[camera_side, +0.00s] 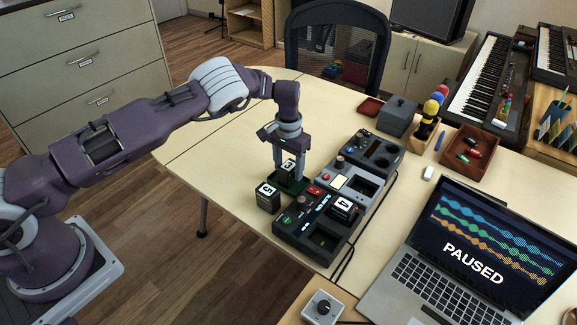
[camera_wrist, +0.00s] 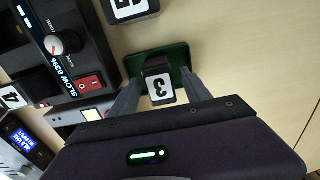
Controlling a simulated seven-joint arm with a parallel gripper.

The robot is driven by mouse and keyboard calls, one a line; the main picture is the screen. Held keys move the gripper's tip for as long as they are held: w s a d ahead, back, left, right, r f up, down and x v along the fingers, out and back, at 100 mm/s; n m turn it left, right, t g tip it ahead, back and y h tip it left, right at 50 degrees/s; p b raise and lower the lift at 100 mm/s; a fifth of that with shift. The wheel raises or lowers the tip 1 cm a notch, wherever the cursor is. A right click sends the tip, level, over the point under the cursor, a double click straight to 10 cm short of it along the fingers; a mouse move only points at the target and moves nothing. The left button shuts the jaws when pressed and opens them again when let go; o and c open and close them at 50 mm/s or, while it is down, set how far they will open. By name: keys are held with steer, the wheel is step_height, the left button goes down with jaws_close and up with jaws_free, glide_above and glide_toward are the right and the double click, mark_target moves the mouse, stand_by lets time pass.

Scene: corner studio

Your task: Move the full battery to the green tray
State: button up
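A dark battery with a white label 3 (camera_side: 288,167) stands at the green tray (camera_side: 299,186). In the wrist view, battery 3 (camera_wrist: 158,88) is over the green tray (camera_wrist: 178,55), seemingly resting in it. My gripper (camera_side: 290,163) points down with a finger on either side of battery 3. The wrist view shows gaps between the fingers and the battery, so my gripper (camera_wrist: 160,80) is open. Battery 5 (camera_side: 268,196) stands on the table left of the near charger. Battery 4 (camera_side: 343,207) sits in the near charger (camera_side: 296,231). I cannot tell which battery is full.
A laptop (camera_side: 470,250) reading PAUSED is at the right front. A brown tray (camera_side: 470,150) of small items and a grey box (camera_side: 398,116) are farther back. The table's left side is clear.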

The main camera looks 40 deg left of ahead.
step_height(320, 180, up, 13)
step_height(320, 180, up, 14)
steer(key=n+t+h, duration=0.1)
steer(key=n, duration=0.1)
glide_above(288, 165)
steer(key=s+a, duration=0.1)
steer(key=s, duration=0.5)
steer(key=s+r+t+h, duration=0.1)
steer(key=s+r+t, duration=0.1)
steer(key=s+r, duration=0.75)
steer(key=s+f+m+t+y, duration=0.1)
steer(key=s+m+t+y, duration=0.1)
steer(key=s, duration=2.2)
steer(key=shift+s+d+f+t, duration=0.15)
steer(key=shift+d+t, duration=0.15)
steer(key=shift+d, duration=0.15)
